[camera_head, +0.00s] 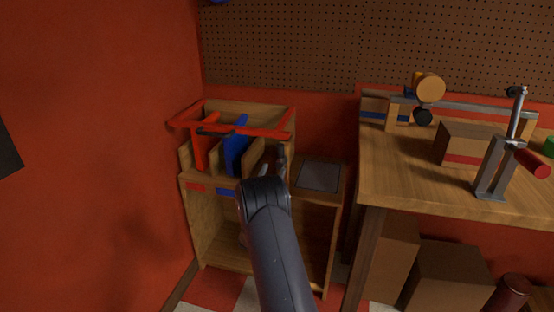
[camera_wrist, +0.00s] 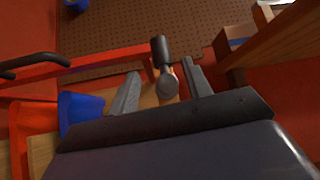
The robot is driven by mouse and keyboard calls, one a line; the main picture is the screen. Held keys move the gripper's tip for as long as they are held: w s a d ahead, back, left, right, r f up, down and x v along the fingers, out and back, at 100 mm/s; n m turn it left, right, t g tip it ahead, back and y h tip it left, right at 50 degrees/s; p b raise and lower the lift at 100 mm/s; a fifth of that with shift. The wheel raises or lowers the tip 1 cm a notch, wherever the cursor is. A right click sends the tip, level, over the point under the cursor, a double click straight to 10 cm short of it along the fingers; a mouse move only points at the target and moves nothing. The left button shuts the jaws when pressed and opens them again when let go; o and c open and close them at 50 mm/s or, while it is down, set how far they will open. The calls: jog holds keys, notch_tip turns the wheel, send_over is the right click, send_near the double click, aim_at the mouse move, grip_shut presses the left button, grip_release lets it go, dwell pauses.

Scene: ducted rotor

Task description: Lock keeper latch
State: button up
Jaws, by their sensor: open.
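A red keeper frame (camera_head: 262,131) lies across the top of a wooden slotted rack, with a black handle (camera_head: 214,131) on its front bar. In the wrist view the red bar (camera_wrist: 95,60) runs from the left toward a dark lever with a rounded end (camera_wrist: 161,50), which looks like the latch. My gripper (camera_head: 275,160) is at the rack's right front corner. In the wrist view my open gripper (camera_wrist: 160,82) has one finger on each side of the lever. I cannot tell whether either finger touches it. In the head view my arm and gripper hide the latch.
A red panel (camera_head: 201,150) and a blue panel (camera_head: 236,145) stand in the rack's slots. A grey plate (camera_head: 319,176) lies to the right of the rack. A workbench (camera_head: 400,170) with a toggle clamp (camera_head: 497,160) stands farther right. A red wall is at left.

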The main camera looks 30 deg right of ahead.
aim_at(278, 157)
jog(key=shift+v, duration=1.6)
jog(key=shift+r, duration=0.1)
jog(key=x, duration=1.1)
jog(key=shift+b, duration=0.4)
jog(key=shift+s+m+g, duration=0.1)
jog(key=shift+m+g, duration=0.4)
jog(key=shift+m, duration=0.1)
jog(key=shift+n+t, duration=0.3)
